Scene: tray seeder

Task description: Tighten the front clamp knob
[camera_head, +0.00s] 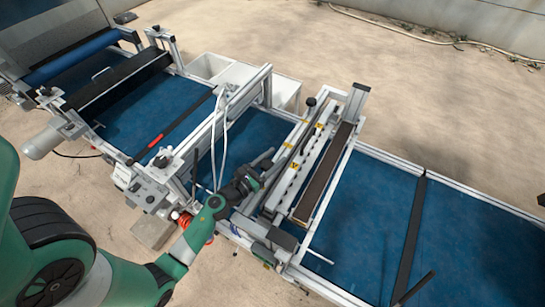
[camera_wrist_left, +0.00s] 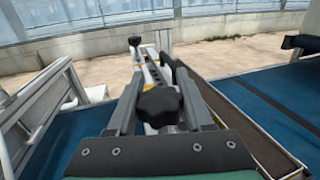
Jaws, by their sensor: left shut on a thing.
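The front clamp knob (camera_wrist_left: 158,106) is black and lobed. In the wrist view it sits between the two grey fingers of my left gripper (camera_wrist_left: 158,98), at the near end of the seeder's slotted rail. In the head view my left gripper (camera_head: 264,167) reaches in from the lower left to the near end of the seeding unit (camera_head: 303,172). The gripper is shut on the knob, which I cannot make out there. A second black knob (camera_head: 311,102) stands at the rail's far end; it also shows in the wrist view (camera_wrist_left: 134,41). My right gripper is not in view.
The blue conveyor belt (camera_head: 370,205) runs under the unit, with metal side rails. A white frame with hoses (camera_head: 223,125) stands left of my gripper. A dark bar (camera_head: 410,238) crosses the belt at right. White bins (camera_head: 225,72) stand behind.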

